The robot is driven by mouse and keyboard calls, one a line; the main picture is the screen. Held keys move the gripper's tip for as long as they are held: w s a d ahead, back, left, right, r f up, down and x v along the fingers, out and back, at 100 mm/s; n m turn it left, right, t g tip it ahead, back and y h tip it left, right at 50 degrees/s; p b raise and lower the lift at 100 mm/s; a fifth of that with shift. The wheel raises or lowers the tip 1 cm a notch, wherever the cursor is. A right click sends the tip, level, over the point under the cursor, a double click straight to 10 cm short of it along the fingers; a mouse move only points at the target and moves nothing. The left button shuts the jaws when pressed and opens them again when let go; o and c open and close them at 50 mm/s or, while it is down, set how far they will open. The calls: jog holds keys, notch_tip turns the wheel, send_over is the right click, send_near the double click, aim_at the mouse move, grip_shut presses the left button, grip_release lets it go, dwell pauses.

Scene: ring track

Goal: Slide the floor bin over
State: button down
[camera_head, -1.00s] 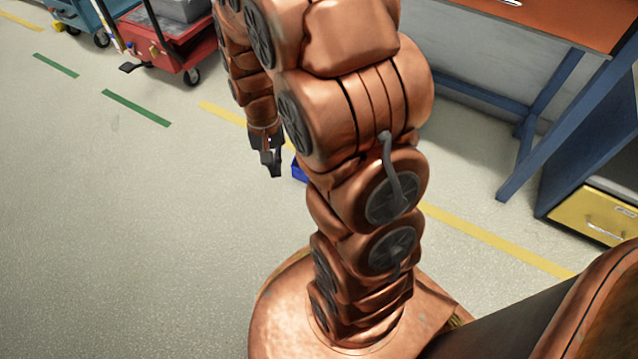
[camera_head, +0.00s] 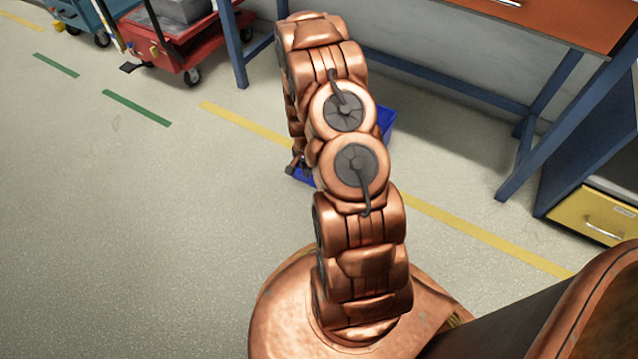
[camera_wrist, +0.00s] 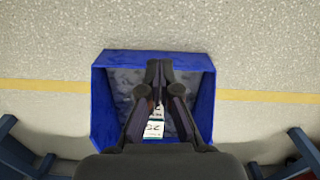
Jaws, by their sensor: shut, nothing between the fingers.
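The blue floor bin (camera_wrist: 103,112) is open-topped and fills the middle of the wrist view, across the yellow floor line. A white label or box with print (camera_wrist: 153,128) shows inside it, partly hidden by my fingers. My gripper (camera_wrist: 158,68) is shut and empty, its fingertips over the bin's inside near the far wall in that view. I cannot tell whether they touch the bin. In the head view, the bin (camera_head: 387,120) is mostly hidden behind my arm, with only a right part and a lower left corner showing.
A blue-framed workbench with an orange top (camera_head: 560,18) stands behind the bin, its legs on the floor. A red cart (camera_head: 185,45) is at the upper left. A cabinet with a yellow drawer (camera_head: 598,212) is at the right. The floor at left is clear.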

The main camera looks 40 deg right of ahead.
jog(key=shift+m, duration=0.6)
jog(key=f+b, duration=0.1)
jog(key=f, duration=0.4)
jog(key=d+f+b, duration=0.1)
jog(key=f, duration=0.4)
jog(key=d+f+b, duration=0.1)
jog(key=f, duration=0.4)
jog(key=shift+s+d+f+b, duration=0.15)
jog(key=shift+s+f+b, duration=0.15)
jog(key=shift+b, duration=0.1)
jog(key=d, duration=0.2)
jog(key=w+b, duration=0.1)
jog(key=shift+d+r, duration=0.3)
jog(key=shift+d, duration=0.1)
jog(key=shift+w+d+r, duration=0.1)
jog(key=shift+d, duration=0.35)
